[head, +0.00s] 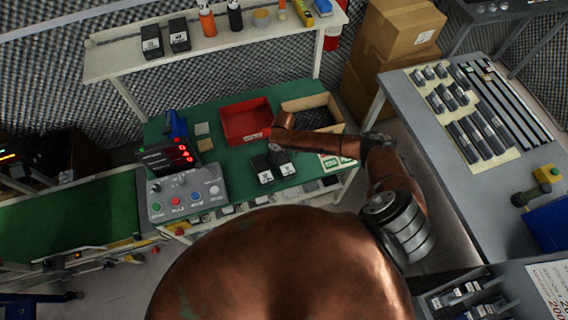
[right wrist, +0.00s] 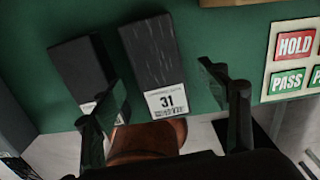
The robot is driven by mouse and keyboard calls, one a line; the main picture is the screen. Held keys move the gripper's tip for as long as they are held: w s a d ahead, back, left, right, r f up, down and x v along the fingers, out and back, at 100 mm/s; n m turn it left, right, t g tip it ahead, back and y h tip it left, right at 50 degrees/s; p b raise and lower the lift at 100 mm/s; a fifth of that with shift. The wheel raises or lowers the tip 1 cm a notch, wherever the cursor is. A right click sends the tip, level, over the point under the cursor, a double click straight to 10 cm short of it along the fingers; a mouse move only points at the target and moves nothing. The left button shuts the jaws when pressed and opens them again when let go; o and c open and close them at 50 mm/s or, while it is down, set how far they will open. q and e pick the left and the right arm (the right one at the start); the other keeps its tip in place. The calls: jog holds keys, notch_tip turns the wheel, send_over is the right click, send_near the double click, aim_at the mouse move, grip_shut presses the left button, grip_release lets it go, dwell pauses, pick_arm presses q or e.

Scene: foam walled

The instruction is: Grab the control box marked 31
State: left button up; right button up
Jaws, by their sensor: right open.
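The control box marked 31 (right wrist: 150,50) is a dark block with a white label on its near end, lying on the green bench top. It is the right one of two dark boxes and also shows in the head view (head: 286,170). A second dark box (right wrist: 78,65) lies close on its left; a finger hides part of its label. My right gripper (right wrist: 162,78) is open, its fingers on either side of box 31's near end in the picture. I cannot tell whether they touch it. My left gripper is not in view.
HOLD and PASS signs (right wrist: 291,62) lie to the right on the bench. A red bin (head: 246,122) and a wooden tray (head: 306,103) stand behind the boxes. A button panel (head: 185,200) is on the left. The bench's front edge is close to the boxes.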

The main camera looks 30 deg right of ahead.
aim_at(284, 161)
jog(key=f, duration=0.4)
jog(key=shift+s+a+f, duration=0.1)
jog(key=shift+s+f, duration=0.1)
jog(key=shift+s, duration=0.1)
jog(key=shift+c, duration=0.2)
jog(key=c, duration=1.4)
jog(key=shift+r, duration=0.1)
jog(key=shift+c, duration=0.4)
